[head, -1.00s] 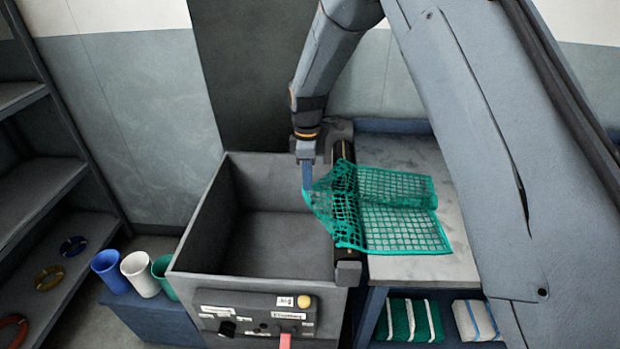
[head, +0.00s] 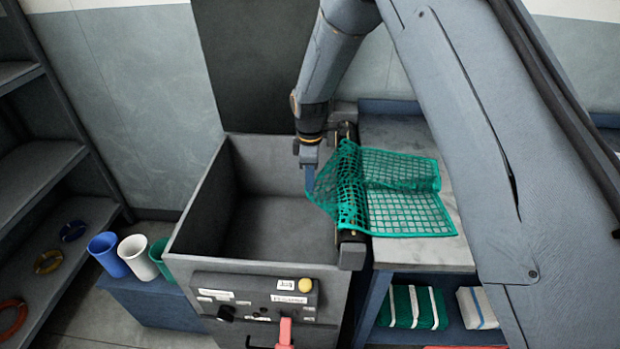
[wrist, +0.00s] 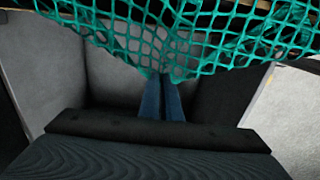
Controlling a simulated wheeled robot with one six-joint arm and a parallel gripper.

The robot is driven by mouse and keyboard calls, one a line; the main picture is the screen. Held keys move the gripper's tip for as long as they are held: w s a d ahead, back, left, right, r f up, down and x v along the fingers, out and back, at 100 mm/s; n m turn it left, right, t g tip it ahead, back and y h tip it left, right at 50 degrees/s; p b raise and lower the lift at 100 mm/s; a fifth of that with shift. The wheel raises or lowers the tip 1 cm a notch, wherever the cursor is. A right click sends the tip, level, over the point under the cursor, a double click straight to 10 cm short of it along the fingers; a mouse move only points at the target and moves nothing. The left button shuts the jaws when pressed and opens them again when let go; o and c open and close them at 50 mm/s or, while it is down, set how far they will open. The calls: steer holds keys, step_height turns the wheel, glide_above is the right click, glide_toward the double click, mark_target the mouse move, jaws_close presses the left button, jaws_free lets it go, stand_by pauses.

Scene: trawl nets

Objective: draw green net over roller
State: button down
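The green net (head: 405,190) lies on the grey tabletop and passes over the dark roller (head: 351,246) at the table's left edge. Its left end hangs over the open grey bin (head: 195,215) and comes to a point at my gripper (head: 310,188). In the wrist view the green net (wrist: 190,40) spans the top, and its lowest point meets the two blue fingers of my gripper (wrist: 163,85). The fingers are close together, shut on the net's edge.
A control panel (head: 255,297) with a yellow button and a red lever is on the bin's front. Blue, white and green cups (head: 138,257) stand to its left. Folded nets (head: 412,307) lie on the shelf under the table. The bin's inside is empty.

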steer(key=c, duration=1.9)
jaws_free()
steer(key=shift+o, duration=0.4)
steer(key=o, duration=1.2)
steer(key=shift+r, duration=0.1)
step_height(320, 180, up, 5)
steer(key=p, duration=0.2)
steer(key=shift+r+p, duration=0.2)
steer(key=shift+p, duration=0.2)
